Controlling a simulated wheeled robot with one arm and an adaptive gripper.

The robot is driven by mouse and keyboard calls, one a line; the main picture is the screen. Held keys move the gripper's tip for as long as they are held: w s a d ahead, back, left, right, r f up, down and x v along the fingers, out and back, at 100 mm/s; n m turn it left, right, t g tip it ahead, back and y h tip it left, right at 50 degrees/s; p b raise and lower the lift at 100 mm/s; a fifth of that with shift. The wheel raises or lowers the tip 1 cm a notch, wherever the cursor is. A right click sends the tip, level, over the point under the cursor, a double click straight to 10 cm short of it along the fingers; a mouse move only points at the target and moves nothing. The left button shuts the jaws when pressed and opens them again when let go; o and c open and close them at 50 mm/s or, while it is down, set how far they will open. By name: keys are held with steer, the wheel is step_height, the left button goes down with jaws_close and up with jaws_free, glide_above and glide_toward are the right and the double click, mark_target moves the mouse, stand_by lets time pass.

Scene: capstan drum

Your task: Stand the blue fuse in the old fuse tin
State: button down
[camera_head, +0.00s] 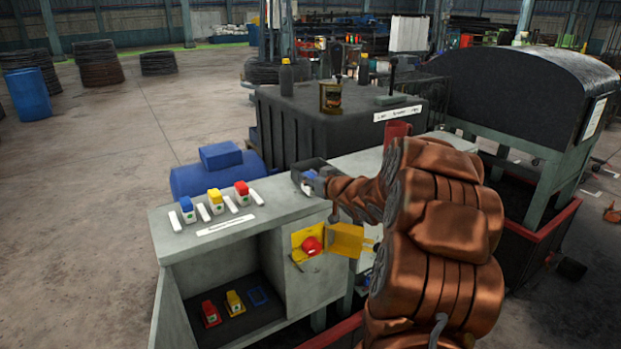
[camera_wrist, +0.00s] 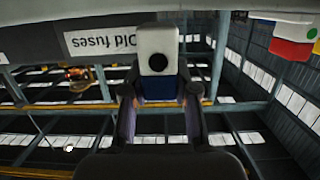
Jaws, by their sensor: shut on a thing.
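A blue-and-white fuse (camera_wrist: 158,58) with a dark round spot is between the two fingers of my gripper (camera_wrist: 160,92) in the wrist view. My gripper is shut on it. In the head view, my gripper (camera_head: 312,180) is at the back of the grey cabinet top, close against a small dark open tin (camera_head: 313,164). A white label (camera_wrist: 100,40) reading "Old fuses" upside down shows beside the fuse in the wrist view. My gripper partly hides the tin, and I cannot tell whether the fuse is inside it or just beside it.
Blue (camera_head: 186,204), yellow (camera_head: 215,196) and red (camera_head: 241,188) fuses stand on the cabinet top (camera_head: 270,217). Red (camera_head: 209,312) and yellow (camera_head: 234,302) fuses sit in the lower bay beside an empty blue-outlined slot (camera_head: 257,296). An open yellow box (camera_head: 345,240) with a red knob (camera_head: 311,245) is on the front.

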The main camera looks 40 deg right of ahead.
steer(key=shift+f, duration=0.3)
steer(key=shift+f, duration=0.1)
steer(key=c, duration=0.9)
jaws_free()
steer(key=b+v, duration=0.1)
steer(key=v, duration=1.1)
steer(key=shift+b, duration=0.4)
